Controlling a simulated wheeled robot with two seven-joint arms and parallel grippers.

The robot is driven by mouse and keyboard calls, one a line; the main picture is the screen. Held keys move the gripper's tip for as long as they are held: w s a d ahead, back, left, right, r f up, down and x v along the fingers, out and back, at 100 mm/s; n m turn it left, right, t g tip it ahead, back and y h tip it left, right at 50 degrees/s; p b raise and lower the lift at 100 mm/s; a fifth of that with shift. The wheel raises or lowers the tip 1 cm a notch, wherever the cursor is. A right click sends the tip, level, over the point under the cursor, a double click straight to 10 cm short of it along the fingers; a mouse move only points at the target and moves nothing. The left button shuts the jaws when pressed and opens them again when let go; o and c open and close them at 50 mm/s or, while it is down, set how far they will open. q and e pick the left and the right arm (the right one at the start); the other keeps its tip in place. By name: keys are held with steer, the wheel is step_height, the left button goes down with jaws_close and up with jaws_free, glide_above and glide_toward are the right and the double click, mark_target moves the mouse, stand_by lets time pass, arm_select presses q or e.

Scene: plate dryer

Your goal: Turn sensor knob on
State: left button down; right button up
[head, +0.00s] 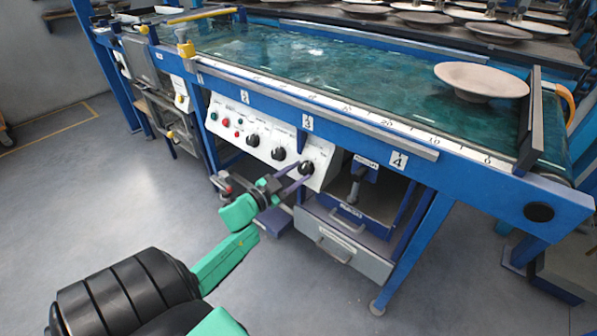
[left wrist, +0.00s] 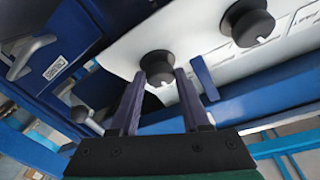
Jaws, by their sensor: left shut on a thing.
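A white control panel (head: 232,128) on the front of the blue machine carries three black knobs in a row, with lettering too small to read. My left gripper (head: 297,174) reaches the rightmost knob (head: 306,167). In the left wrist view, the fingers of my left gripper (left wrist: 159,76) are closed around this knob (left wrist: 157,64), one on each side. The middle knob (head: 278,153) is free, and a neighbouring knob shows in the left wrist view (left wrist: 248,22). The leftmost knob (head: 253,140) is also free. My right gripper is out of view.
Small red and green buttons (head: 226,122) sit left of the knobs. A blue frame rail (head: 340,120) runs above the panel, and a drawer (head: 345,250) is below right. A plate (head: 481,80) lies on the belt. The floor at left is clear.

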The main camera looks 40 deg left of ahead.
arm_select(q)
steer(key=m+h, duration=0.1)
steer(key=m, duration=0.1)
steer(key=m+g+h, duration=0.1)
steer(key=m, duration=0.1)
steer(key=m+h, duration=0.1)
steer(key=m, duration=0.1)
steer(key=shift+a+r+g+p, duration=0.1)
steer(key=shift+a+g+p, duration=0.2)
steer(key=shift+g+p, duration=0.1)
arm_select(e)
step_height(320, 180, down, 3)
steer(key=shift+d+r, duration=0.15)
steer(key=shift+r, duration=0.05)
arm_select(q)
steer(key=shift+m, duration=0.3)
steer(key=shift+c, duration=1.9)
jaws_free()
steer(key=shift+s+a, duration=0.1)
steer(key=shift+s, duration=0.1)
steer(key=p+v, duration=0.3)
steer(key=v, duration=1.1)
steer(key=shift+a, duration=0.15)
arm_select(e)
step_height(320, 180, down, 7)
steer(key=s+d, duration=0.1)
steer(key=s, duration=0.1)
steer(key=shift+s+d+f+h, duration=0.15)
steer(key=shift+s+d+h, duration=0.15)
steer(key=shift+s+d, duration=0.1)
